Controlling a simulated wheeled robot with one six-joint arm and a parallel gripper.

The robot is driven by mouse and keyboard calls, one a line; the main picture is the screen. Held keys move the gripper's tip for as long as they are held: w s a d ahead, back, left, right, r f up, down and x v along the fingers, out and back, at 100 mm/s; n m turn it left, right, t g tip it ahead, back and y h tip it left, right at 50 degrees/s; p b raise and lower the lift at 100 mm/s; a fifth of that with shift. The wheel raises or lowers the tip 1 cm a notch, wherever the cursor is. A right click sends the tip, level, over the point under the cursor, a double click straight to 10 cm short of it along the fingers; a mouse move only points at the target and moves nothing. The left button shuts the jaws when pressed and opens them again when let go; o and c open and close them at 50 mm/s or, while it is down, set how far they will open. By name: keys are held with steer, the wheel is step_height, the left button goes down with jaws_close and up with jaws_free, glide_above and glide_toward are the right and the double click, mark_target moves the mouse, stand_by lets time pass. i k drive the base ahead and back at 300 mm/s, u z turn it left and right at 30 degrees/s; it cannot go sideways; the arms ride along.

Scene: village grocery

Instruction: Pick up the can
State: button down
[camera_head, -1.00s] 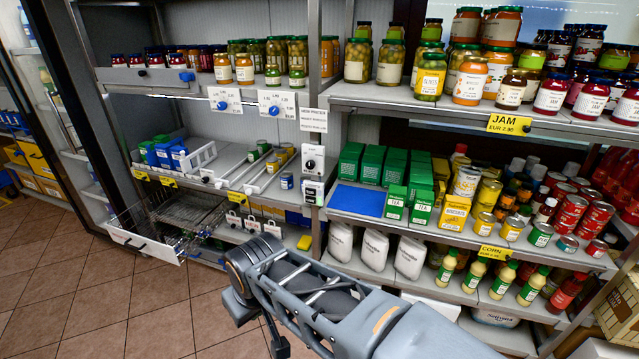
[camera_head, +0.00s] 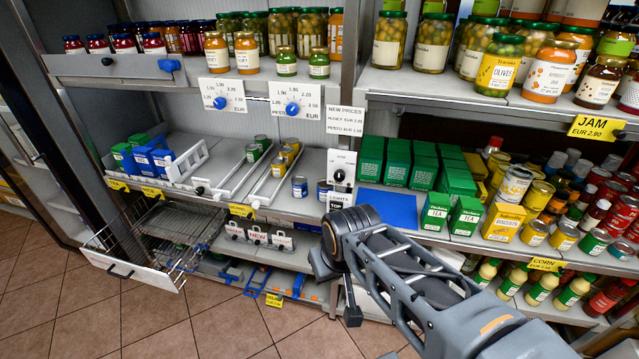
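Several small cans stand on the middle shelf in the head view. A blue-labelled can (camera_head: 299,187) stands near the front edge, to the right of the divider rails. Another blue-labelled can (camera_head: 324,193) stands just right of it, partly hidden by the price and light panels' edge. Yellow-topped cans (camera_head: 290,153) and green cans (camera_head: 253,152) stand in the rail lanes behind. My arm rises from the lower right, and its bent joint is in front of the shelf, right of and below the blue cans. My gripper's fingers cannot be made out, and no can is seen held.
A blue mat (camera_head: 386,208) lies right of the cans, beside green tea boxes (camera_head: 437,211). An open wire drawer (camera_head: 140,262) juts out at lower left. Two dial signs (camera_head: 292,107) hang above the lanes. More cans (camera_head: 563,238) stand at the right. Tiled floor is clear at lower left.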

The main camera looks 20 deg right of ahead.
mark_target(298, 182)
steer(key=z, duration=0.15)
steer(key=i, duration=1.05)
